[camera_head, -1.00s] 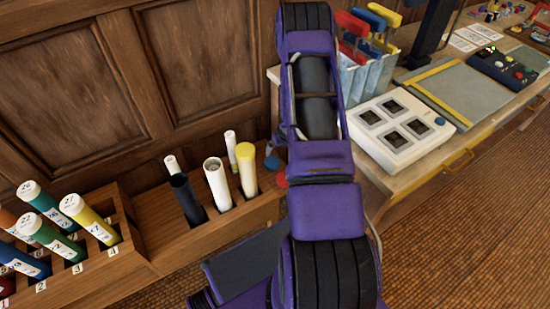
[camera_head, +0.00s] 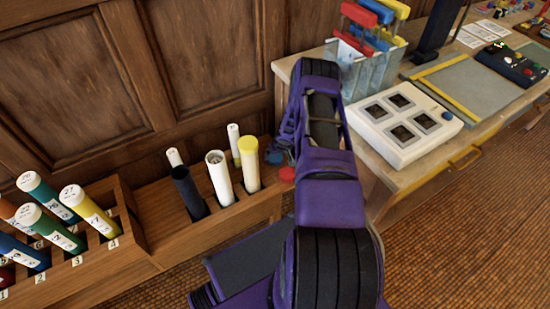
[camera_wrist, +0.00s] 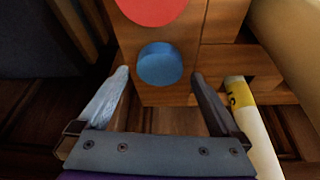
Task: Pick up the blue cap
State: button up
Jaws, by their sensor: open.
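The blue cap (camera_wrist: 160,64) is a round disc on the wooden ledge in the wrist view. It also shows small in the head view (camera_head: 273,157), beside my arm at the right end of the tube rack. My gripper (camera_wrist: 159,77) is open, its two fingers on either side of the blue cap in the picture. Nothing is between the fingertips that I can see as held. I cannot tell how far the fingertips are above the cap. In the head view my arm hides most of my gripper.
A red cap (camera_wrist: 152,8) lies close to the blue one. A white tube with a yellow band (camera_wrist: 239,95) stands near the right finger. The wooden rack (camera_head: 235,228) holds several tubes. A workbench (camera_head: 385,180) with a white device (camera_head: 402,120) stands to the right.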

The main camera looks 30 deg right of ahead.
aim_at(275, 158)
jog(key=shift+b+x, duration=0.5)
jog(key=shift+x, duration=0.9)
jog(key=shift+w, duration=0.15)
jog(key=shift+c, duration=0.3)
jog(key=c, duration=1.1)
jog(key=shift+o, duration=0.2)
jog(key=shift+r, duration=0.1)
